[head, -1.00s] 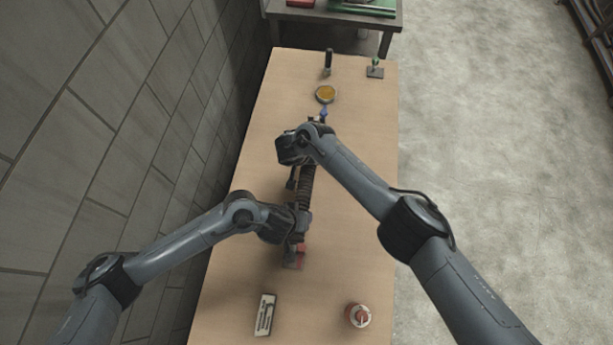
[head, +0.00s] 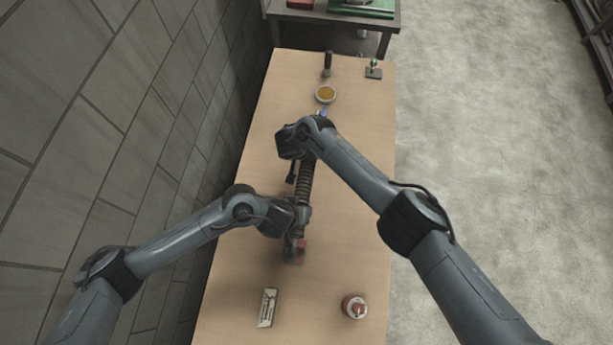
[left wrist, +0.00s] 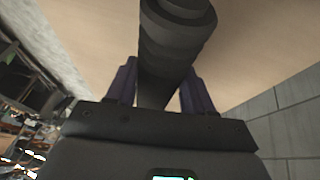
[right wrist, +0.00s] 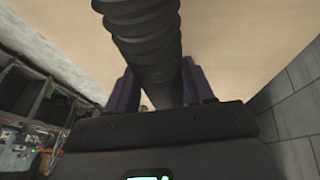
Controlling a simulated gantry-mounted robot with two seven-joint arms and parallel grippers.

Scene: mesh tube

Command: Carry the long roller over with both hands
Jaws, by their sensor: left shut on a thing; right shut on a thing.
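The long roller (head: 305,185) is dark and ribbed and runs lengthwise along the wooden table in the head view, between my two grippers. My left gripper (head: 297,217) is shut on it near its near end, and the roller shows between the fingers in the left wrist view (left wrist: 170,70). My right gripper (head: 305,147) is shut on its far part, where the ribbed roller (right wrist: 145,40) also lies between the fingers in the right wrist view. My arms hide parts of the roller. Its height above the table is hard to tell.
A white box (head: 267,307) and red-white canister (head: 354,307) stand in front.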

